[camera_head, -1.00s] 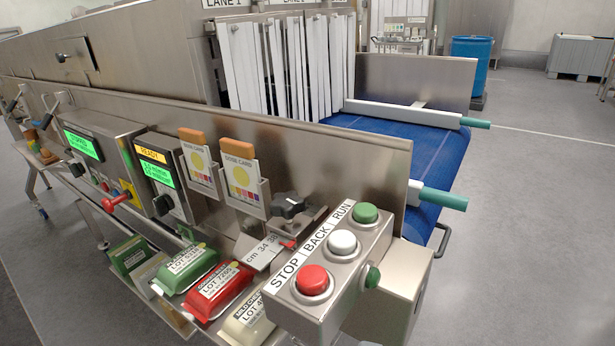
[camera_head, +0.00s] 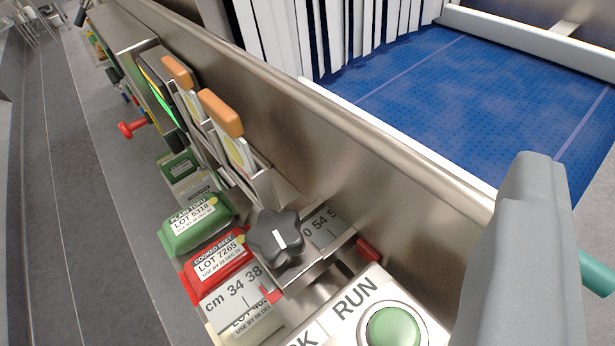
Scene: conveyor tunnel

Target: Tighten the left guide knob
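A black lobed knob (camera_head: 275,240) with a white mark on top sits over a metal cm scale (camera_head: 322,232) on the outside of the conveyor's side wall. No label naming it as the left guide knob is readable. Red pieces (camera_head: 369,250) show beside the scale. A white guide rail (camera_head: 400,142) runs along the near belt edge, and a second one (camera_head: 520,38) along the far edge. One grey finger of my gripper (camera_head: 522,250) shows large at the right, apart from the knob and empty where visible. The other finger is not seen, so its opening is unclear.
The green RUN button (camera_head: 393,327) on its box is close below the knob. Green (camera_head: 197,222) and red (camera_head: 218,262) packs lie left of it. Card holders with orange tops (camera_head: 220,112) stand up behind. The steel wall edge (camera_head: 370,150) separates knob and blue belt (camera_head: 430,85).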

